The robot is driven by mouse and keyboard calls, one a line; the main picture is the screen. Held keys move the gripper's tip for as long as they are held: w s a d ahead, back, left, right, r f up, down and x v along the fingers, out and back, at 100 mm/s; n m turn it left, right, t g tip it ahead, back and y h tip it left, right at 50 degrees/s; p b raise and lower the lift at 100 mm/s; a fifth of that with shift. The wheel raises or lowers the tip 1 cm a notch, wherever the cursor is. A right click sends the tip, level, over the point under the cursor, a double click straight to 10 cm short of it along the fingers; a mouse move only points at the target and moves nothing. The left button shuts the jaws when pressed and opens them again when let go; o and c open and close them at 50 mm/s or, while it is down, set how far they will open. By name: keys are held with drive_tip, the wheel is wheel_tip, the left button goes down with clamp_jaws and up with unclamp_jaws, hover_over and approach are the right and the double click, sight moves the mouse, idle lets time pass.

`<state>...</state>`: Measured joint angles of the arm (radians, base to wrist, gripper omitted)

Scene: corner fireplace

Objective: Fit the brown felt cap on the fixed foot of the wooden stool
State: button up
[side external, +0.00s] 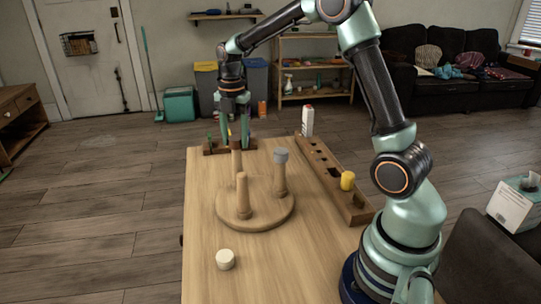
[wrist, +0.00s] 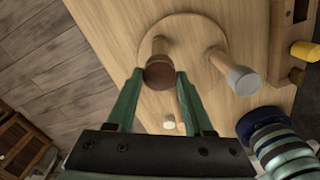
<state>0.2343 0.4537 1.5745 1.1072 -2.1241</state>
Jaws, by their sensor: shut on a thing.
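The wooden stool (side external: 256,213) lies upside down on the table with its legs upward. My gripper (side external: 236,136) is above the far leg (side external: 236,163). In the wrist view, the brown felt cap (wrist: 158,73) is between the two green fingertips (wrist: 161,76), held by them. The cap lines up with the end of a leg (wrist: 160,46) behind it. I cannot tell whether it is seated on that leg or just above it. The right leg (side external: 281,179) carries a grey cap (side external: 281,155). The near leg (side external: 242,197) is bare.
A cream cap (side external: 226,259) lies on the table (side external: 200,279) near the front. A wooden rack (side external: 330,171) along the right holds a yellow piece (side external: 347,180). A white bottle (side external: 307,120) stands at the back right. The table's left side is clear.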

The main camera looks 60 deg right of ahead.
drive_tip(key=shift+f, duration=0.9)
idle(0.3)
drive_tip(key=o, duration=1.3)
drive_tip(key=shift+r, duration=0.1)
wheel_tip(320, 180, up, 12)
drive_tip(key=f, duration=0.1)
drive_tip(key=s+a+m+t, duration=0.2)
drive_tip(key=s+a+m, duration=0.1)
drive_tip(key=s+m, duration=0.2)
drive_tip(key=s+a+m+t, duration=0.1)
drive_tip(key=s+a+m, duration=0.3)
drive_tip(key=m, duration=0.5)
drive_tip(key=s+a+m+t, duration=0.2)
drive_tip(key=s+a+m, duration=0.1)
drive_tip(key=s+m, duration=0.4)
drive_tip(key=shift+a+f+m+t, duration=0.2)
drive_tip(key=shift+a+m+t, duration=0.1)
